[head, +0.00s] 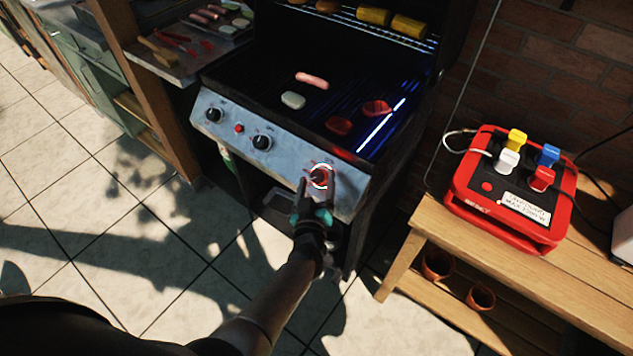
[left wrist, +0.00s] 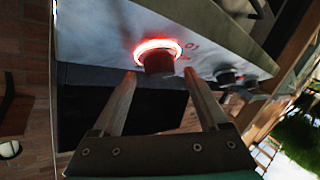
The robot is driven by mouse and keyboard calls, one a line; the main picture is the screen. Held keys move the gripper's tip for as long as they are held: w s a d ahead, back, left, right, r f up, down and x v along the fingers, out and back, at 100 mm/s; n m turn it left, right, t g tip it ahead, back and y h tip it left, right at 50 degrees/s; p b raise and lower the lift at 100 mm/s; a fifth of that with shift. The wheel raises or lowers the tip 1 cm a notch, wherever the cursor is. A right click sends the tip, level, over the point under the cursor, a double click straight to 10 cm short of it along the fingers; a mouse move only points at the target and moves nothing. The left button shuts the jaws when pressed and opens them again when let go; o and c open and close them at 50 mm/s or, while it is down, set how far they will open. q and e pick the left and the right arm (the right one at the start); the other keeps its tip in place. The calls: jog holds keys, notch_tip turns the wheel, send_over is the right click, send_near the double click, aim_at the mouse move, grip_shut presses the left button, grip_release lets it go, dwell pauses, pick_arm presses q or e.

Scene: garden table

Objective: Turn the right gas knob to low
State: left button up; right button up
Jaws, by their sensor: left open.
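The right gas knob (head: 319,176) is a dark knob at the right end of the grill's pale front panel (head: 285,150), with a glowing red and white ring around it. In the left wrist view the knob (left wrist: 159,64) shows dark with a red lit ring. My left gripper (head: 315,186) is open right in front of it. Its two fingers (left wrist: 160,82) point at the panel, one on each side of the knob, with gaps between. Which setting the knob points to cannot be told. My right gripper is not in view.
Two more dark knobs (head: 262,142) and a small red button (head: 239,128) sit left on the panel. Food lies on the grill grate (head: 350,95). A red box with coloured switches (head: 510,220) stands on a wooden bench (head: 435,235) at the right.

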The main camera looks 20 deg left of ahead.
pick_arm(q)
jog(key=shift+s+d+r+p, duration=0.1)
jog(key=shift+s+p, duration=0.2)
jog(key=shift+s, duration=0.15)
jog(key=p+v, duration=0.5)
jog(key=v, duration=0.9)
jog(key=shift+s+p, duration=0.2)
jog(key=shift+p, duration=0.2)
